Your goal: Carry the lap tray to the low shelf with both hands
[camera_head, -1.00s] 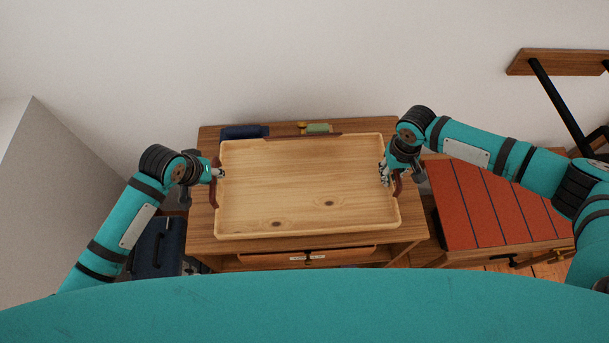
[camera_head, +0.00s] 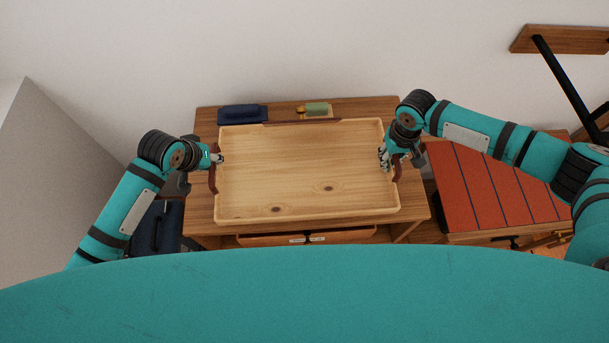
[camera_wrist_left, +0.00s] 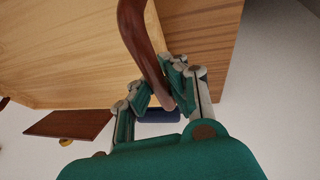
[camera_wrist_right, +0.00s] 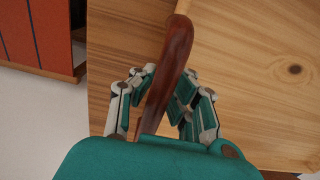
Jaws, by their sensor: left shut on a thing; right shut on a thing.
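The lap tray (camera_head: 300,165) is a pale wooden tray with a raised rim and red-brown handles at its left and right ends. It is level, over a brown wooden table (camera_head: 202,207); I cannot tell whether it touches the top. My left gripper (camera_head: 218,158) is shut on the left handle (camera_head: 213,180), which also shows in the left wrist view (camera_wrist_left: 140,35). My right gripper (camera_head: 385,158) is shut on the right handle (camera_head: 397,168), seen between the fingers in the right wrist view (camera_wrist_right: 168,70). I cannot tell which piece is the low shelf.
A dark blue item (camera_head: 243,114) and a green item (camera_head: 317,109) lie along the table's back edge. A red-topped wooden unit (camera_head: 490,190) stands to the right. A dark blue case (camera_head: 157,228) is at lower left. A wooden ledge with a black brace (camera_head: 555,70) is at upper right.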

